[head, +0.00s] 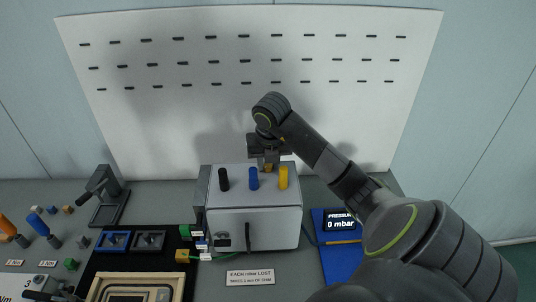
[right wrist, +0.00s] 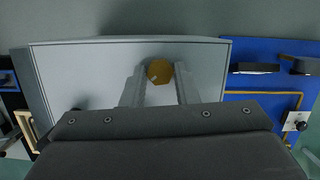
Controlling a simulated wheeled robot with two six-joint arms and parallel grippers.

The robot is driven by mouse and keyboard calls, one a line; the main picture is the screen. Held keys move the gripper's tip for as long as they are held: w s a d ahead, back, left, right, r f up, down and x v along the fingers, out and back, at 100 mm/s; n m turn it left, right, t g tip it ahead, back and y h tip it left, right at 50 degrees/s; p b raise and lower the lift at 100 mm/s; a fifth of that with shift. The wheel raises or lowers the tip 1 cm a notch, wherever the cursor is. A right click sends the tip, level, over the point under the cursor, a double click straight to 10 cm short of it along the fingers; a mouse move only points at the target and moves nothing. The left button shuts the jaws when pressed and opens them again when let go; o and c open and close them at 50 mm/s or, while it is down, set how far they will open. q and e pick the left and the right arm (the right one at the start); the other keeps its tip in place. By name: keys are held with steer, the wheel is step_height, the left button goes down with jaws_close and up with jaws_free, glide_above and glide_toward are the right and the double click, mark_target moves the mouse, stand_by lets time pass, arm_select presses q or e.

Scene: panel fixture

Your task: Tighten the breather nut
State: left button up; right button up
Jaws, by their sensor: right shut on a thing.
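The breather nut (right wrist: 159,71) is a brass hex piece on the top of a light grey box (head: 252,228). In the right wrist view it sits between the tips of my right gripper (right wrist: 158,82), which is shut on it. In the head view, my right gripper (head: 268,160) points down at the back of the box top. Only a bit of brass shows there below the jaws, behind the coloured posts. My left gripper is not in view.
Black (head: 223,179), blue (head: 253,178) and yellow (head: 283,177) posts stand on the box in front of the gripper. A pressure display (head: 341,222) reading 0 mbar is on a blue panel to the right. A black stand (head: 108,196) and small parts lie left. A pegboard (head: 180,90) rises behind.

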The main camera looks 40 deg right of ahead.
steer(key=shift+r+m+p, duration=0.1)
steer(key=shift+m+p, duration=0.2)
steer(key=shift+p, duration=0.3)
steer(key=shift+m+p, duration=0.9)
steer(key=shift+p, duration=0.15)
steer(key=shift+m+g+h+p, duration=0.3)
steer(key=shift+m+p, duration=0.1)
steer(key=shift+m, duration=0.1)
steer(key=shift+a+m+p, duration=0.1)
steer(key=shift+m+p, duration=1)
steer(key=shift+p, duration=0.05)
steer(key=o, duration=1.1)
steer(key=shift+c, duration=0.2)
steer(key=shift+f, duration=0.2)
